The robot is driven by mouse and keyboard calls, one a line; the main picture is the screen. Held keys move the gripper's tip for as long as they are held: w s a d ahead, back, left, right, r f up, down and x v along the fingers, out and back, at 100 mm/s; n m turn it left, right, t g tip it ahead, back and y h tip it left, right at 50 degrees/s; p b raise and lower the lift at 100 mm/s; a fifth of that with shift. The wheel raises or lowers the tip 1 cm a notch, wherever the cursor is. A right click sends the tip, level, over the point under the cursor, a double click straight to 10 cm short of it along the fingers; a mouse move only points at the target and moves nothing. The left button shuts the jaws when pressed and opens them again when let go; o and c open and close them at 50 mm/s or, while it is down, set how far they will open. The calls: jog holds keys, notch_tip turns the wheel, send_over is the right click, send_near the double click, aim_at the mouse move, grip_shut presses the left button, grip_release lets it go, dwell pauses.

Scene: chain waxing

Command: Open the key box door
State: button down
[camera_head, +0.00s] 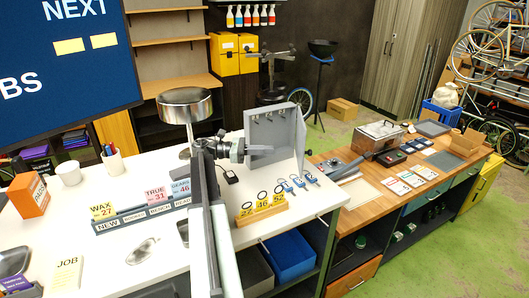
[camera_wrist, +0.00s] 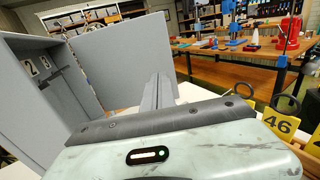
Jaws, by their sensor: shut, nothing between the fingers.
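The grey key box (camera_head: 268,136) stands on the white table, and its inside shows, with small hooks near the top. In the wrist view the box (camera_wrist: 28,105) is at the left, with number labels on its inner wall. A grey panel that looks like its door (camera_wrist: 122,62) stands swung out from the box. My gripper (camera_head: 241,149) is at the left edge of the box in the head view. Its fingers (camera_wrist: 158,92) are together and empty, close to the panel in the wrist view. I cannot tell whether they touch it.
A yellow numbered block (camera_head: 262,209) with rings and several blue-tagged keys (camera_head: 299,182) lie in front of the box. A round metal object (camera_head: 185,104) stands behind my arm. A labelled rack (camera_head: 150,212) is at the left. The wooden bench (camera_head: 350,216) adjoins at the right.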

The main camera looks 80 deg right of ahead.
aim_at(301, 150)
jog(key=x, duration=0.9)
jog(key=shift+s+d, duration=0.15)
jog(key=shift+s, duration=0.2)
jog(key=shift+a, duration=0.2)
jog(key=shift+w+d, duration=0.1)
